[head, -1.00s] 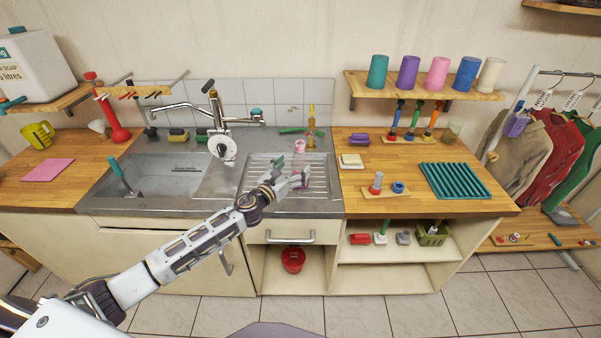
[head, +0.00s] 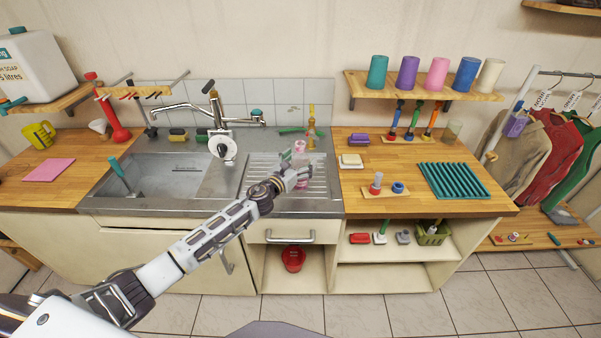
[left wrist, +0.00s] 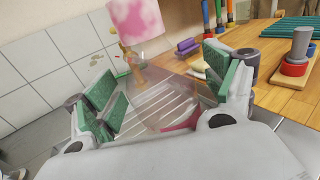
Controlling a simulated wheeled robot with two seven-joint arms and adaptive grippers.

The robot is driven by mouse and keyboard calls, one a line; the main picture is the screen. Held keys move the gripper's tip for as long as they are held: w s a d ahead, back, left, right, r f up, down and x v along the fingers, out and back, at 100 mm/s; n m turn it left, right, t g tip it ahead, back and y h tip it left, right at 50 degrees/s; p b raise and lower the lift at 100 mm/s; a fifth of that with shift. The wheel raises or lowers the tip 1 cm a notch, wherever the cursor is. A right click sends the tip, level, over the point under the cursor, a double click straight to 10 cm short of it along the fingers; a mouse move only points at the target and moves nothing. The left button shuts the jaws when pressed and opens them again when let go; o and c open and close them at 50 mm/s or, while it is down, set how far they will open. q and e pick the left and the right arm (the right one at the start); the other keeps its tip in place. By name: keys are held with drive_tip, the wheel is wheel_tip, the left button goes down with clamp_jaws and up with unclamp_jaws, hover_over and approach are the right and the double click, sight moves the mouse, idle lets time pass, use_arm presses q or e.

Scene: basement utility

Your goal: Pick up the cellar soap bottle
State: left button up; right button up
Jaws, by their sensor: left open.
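A clear bottle with a pink-and-white top (head: 299,147) stands on the ribbed drainer beside the sink. It also shows in the left wrist view, with its blotchy pink top (left wrist: 138,20) and some pink low in its see-through body. A slim amber bottle (head: 311,127) stands behind it by the tiles. No readable label tells which is the cellar soap bottle. My left gripper (head: 292,172) is open at the clear bottle. In the left wrist view its green-padded fingers (left wrist: 165,88) are on either side of the clear body, with no clear grip. My right gripper is out of view.
The tap (head: 220,140) and sink basin (head: 170,177) lie left of the drainer. A white soap bar (head: 351,160) and a peg board (head: 385,193) are on the wooden counter to the right.

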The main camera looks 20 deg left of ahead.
use_arm(q)
drive_tip(key=c, duration=1.3)
drive_tip(key=shift+r, duration=0.15)
